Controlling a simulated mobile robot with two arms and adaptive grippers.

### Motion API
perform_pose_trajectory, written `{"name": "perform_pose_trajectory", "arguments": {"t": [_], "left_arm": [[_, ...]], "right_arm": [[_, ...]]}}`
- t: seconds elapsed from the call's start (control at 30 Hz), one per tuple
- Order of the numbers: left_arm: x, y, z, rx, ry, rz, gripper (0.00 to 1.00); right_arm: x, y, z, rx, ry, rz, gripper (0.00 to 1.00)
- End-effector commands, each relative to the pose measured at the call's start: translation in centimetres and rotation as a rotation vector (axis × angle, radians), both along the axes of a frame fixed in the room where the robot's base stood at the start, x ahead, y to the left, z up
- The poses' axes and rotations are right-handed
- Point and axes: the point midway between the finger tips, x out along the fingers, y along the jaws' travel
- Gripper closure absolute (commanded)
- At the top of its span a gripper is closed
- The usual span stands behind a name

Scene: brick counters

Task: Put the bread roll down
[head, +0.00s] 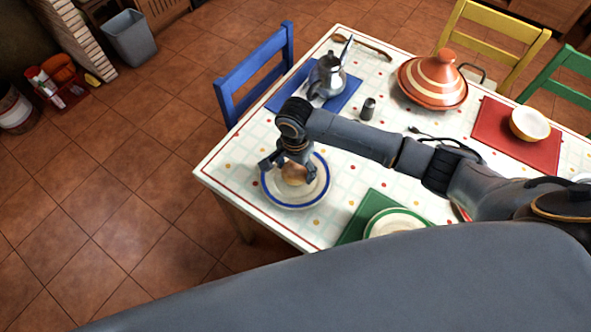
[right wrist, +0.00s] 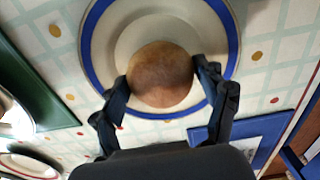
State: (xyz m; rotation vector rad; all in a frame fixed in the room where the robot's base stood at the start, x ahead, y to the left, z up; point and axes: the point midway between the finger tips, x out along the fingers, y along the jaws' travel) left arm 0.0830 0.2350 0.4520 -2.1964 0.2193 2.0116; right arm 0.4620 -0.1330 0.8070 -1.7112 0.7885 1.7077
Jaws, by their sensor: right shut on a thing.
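The bread roll (head: 293,174) is round and brown, at the blue-rimmed white plate (head: 312,197) near the table's left corner. In the right wrist view the roll (right wrist: 160,74) sits between both fingertips, over the plate (right wrist: 227,22). My right gripper (head: 288,162) points down at the plate and is shut on the roll, with a finger on each side. Whether the roll touches the plate is hard to tell. My left gripper is not in view.
A green-rimmed plate (head: 397,221) on a green mat (head: 352,232) lies nearby. A metal teapot (head: 328,76), pepper mill (head: 368,108), tagine (head: 433,80) and a bowl (head: 529,124) stand farther back. A blue chair (head: 252,75) is against the table's left side.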

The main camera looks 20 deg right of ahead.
Motion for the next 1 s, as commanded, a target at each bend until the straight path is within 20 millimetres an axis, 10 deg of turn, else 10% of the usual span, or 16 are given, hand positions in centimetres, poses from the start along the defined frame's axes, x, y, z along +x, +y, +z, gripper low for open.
{"name": "perform_pose_trajectory", "arguments": {"t": [0.47, 0.5, 0.6, 1.0], "left_arm": [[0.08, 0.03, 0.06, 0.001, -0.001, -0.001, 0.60], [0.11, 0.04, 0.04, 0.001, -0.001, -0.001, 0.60], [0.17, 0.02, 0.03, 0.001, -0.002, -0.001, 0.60], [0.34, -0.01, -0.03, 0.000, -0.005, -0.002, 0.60]], "right_arm": [[-0.06, -0.01, -1.55, 0.000, 0.000, -0.001, 0.51], [-0.03, -0.03, -1.55, 0.001, -0.001, -0.001, 0.21], [-0.03, -0.04, -1.54, 0.000, -0.001, 0.000, 0.04], [0.00, -0.05, -1.25, 0.000, -0.003, 0.000, 0.04]]}}
